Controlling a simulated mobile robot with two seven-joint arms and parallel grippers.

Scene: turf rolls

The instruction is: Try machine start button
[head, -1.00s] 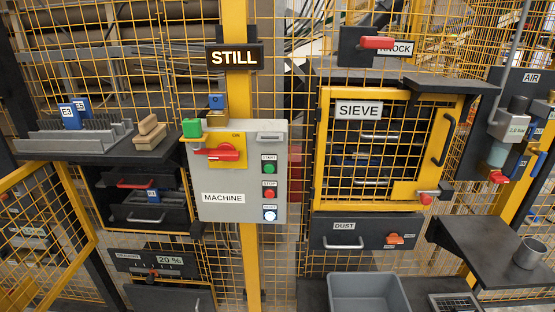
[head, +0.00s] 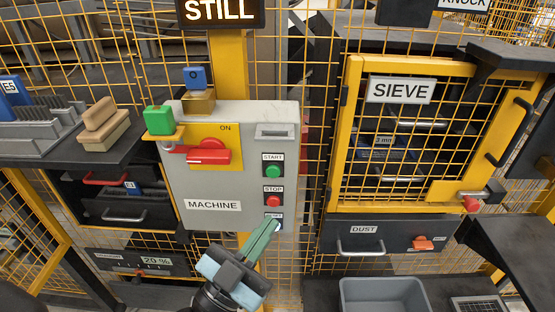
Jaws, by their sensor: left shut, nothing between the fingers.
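The grey machine control box (head: 190,185) is mounted on the yellow post in the head view. Its green START button (head: 273,171) is unobstructed, with the red STOP button (head: 273,199) below it. A red rotary switch (head: 208,152) sits on a yellow plate marked ON. My left gripper (head: 275,228) is shut and empty, its fingertips over the lowest button, which was white and is mostly hidden behind them. I cannot tell whether they touch it. My right gripper is not in view.
A sign reading STILL (head: 220,12) hangs above the box. The yellow SIEVE door (head: 352,140) and DUST drawer (head: 390,238) are on the right. A grey bin (head: 383,295) stands below.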

